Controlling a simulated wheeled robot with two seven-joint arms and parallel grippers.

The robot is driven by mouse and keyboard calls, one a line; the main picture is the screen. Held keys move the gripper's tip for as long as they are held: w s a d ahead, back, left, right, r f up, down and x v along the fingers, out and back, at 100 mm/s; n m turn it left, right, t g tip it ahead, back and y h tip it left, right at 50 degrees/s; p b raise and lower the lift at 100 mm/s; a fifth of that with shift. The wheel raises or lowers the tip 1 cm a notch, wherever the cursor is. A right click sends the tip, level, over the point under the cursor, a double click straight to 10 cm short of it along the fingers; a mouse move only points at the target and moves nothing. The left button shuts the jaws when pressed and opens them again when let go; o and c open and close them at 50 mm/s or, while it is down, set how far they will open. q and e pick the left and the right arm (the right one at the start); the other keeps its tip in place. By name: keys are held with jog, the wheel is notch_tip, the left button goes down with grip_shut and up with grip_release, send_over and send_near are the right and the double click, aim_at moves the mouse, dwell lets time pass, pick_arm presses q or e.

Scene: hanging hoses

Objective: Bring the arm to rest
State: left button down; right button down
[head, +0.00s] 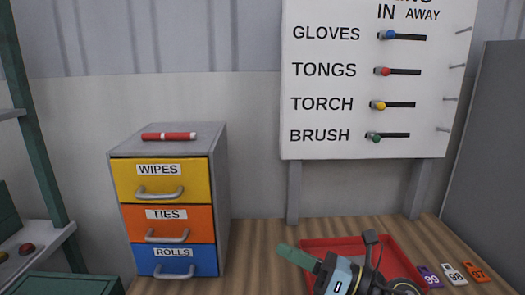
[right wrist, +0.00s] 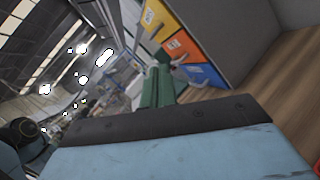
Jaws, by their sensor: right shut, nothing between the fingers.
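My right gripper (head: 288,252) is at the bottom of the head view, over the near part of the red tray. Its green fingers point left toward the drawer cabinet and are together, with nothing between them. In the right wrist view the green fingers (right wrist: 157,86) stick out past the dark edge of the blue gripper body. My left gripper is in neither view.
A grey cabinet (head: 222,180) with yellow, orange and blue drawers stands left, a red marker-like stick (head: 169,136) on top. The red tray (head: 316,243) lies on the wooden bench (head: 265,235). Numbered tags (head: 453,274) lie right. A white labelled board (head: 340,85) stands behind.

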jog(key=d+f+m+t+h, duration=0.35)
jog(key=d+m+h, duration=0.35)
jog(key=m, duration=0.7)
jog(key=d+f+m+t+h, duration=0.3)
jog(key=d+m+t+h, duration=0.35)
jog(key=m, duration=0.65)
jog(key=s+d+f+m+g+h, duration=0.3)
jog(key=s+f+m+g+h, duration=0.25)
jog(key=f+m, duration=0.2)
jog(key=s+f+m+g+y, duration=0.1)
jog(key=s+f+m+g, duration=0.3)
jog(key=s, duration=0.6)
jog(key=s+f+m+g+y, duration=0.1)
jog(key=s+f+m+g, duration=0.1)
jog(key=s+f+g, duration=0.55)
jog(key=s+f, duration=0.2)
jog(key=f, duration=1)
jog(key=s+f, duration=0.2)
jog(key=f, duration=1)
jog(key=s+d+f+g, duration=0.1)
jog(key=s+d+f, duration=0.2)
jog(key=s+f, duration=1.1)
jog(key=shift+s+f+n+h, duration=0.25)
jog(key=shift+s+n+h, duration=0.1)
jog(key=shift+s, duration=0.65)
